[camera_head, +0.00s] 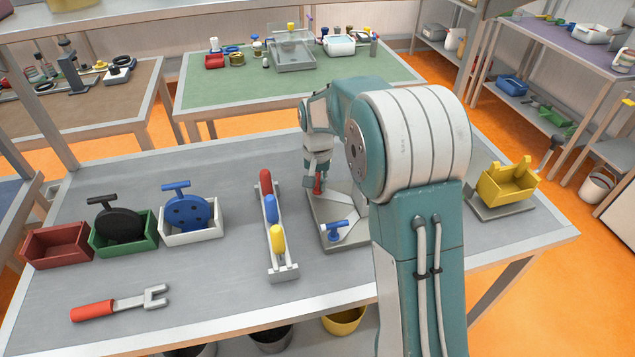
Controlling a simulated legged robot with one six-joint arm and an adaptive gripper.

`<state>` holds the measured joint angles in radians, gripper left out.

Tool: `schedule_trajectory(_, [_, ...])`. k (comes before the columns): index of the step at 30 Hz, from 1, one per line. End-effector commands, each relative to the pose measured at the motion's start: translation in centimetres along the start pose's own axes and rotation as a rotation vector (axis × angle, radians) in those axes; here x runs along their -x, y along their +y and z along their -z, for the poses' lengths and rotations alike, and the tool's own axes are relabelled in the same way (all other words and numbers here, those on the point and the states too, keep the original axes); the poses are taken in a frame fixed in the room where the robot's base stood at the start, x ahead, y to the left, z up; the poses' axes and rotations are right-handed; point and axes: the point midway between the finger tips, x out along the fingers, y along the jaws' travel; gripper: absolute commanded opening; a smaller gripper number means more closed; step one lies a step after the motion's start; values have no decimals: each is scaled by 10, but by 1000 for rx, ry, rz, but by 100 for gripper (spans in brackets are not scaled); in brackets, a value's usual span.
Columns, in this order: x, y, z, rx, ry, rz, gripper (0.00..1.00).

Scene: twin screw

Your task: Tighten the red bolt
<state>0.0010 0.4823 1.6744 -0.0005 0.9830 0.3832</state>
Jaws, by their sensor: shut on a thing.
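The red bolt (318,184) stands on a grey metal plate (322,213), to the left of my arm. My gripper (316,180) points down over it and is shut on the bolt; the fingers hide part of it. A blue bolt (334,230) with a cross handle stands nearer on the same plate. How far the red bolt is screwed in cannot be seen. My arm hides the right part of the plate.
A rack with red, blue and yellow handles (278,240) stands just left of the plate. Bins (57,244) and a red-handled wrench (93,310) lie further left. A yellow container (508,184) is at the right. The table's front middle is clear.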

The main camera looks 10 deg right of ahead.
Motion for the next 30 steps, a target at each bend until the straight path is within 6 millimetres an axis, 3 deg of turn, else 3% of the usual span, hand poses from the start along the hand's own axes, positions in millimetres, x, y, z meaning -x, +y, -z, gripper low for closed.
schedule_trajectory(21, [-1,-1,-2,1,-7,0,0])
schedule_trajectory(22, [-1,-1,-2,1,-7,0,24])
schedule_trajectory(24, [-1,-1,-2,1,-7,-1,54])
schedule_trajectory(30, [-1,0,-1,0,-4,0,54])
